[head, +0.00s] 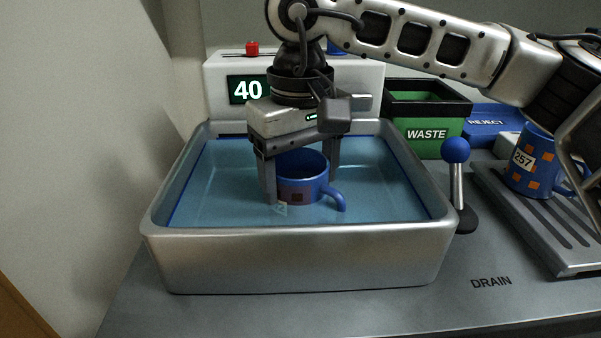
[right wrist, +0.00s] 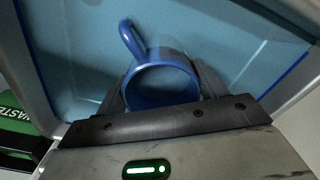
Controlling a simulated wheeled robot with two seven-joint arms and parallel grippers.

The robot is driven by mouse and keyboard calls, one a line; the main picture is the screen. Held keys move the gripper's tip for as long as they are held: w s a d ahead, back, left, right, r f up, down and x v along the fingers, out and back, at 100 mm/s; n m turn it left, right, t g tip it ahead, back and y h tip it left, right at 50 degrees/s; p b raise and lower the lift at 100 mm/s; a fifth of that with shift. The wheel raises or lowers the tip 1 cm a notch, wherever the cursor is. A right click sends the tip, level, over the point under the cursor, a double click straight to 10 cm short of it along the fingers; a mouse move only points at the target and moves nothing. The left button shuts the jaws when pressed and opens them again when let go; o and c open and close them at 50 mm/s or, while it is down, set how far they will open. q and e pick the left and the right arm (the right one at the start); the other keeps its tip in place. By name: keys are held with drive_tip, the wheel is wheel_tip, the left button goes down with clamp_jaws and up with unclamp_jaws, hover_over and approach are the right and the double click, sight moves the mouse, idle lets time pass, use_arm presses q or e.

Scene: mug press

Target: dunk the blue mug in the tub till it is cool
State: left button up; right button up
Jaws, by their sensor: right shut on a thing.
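The blue mug (head: 304,189) with dark square patches is in the water of the metal tub (head: 300,262), its rim above the surface and its handle toward the front right. My right gripper (head: 302,185) reaches down from above and is shut on the mug, one finger on each side. In the right wrist view the mug (right wrist: 160,84) sits between the fingers, its handle pointing away. A display (head: 248,90) behind the tub reads 40. My left gripper is not in view.
A lever with a blue knob (head: 456,150) stands right of the tub. Behind it are a green WASTE bin (head: 434,134) and a blue REJECT container (head: 484,122). Another blue mug tagged 257 (head: 530,165) stands on a slotted rack (head: 555,228) at the right. A red button (head: 252,48) tops the display housing.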

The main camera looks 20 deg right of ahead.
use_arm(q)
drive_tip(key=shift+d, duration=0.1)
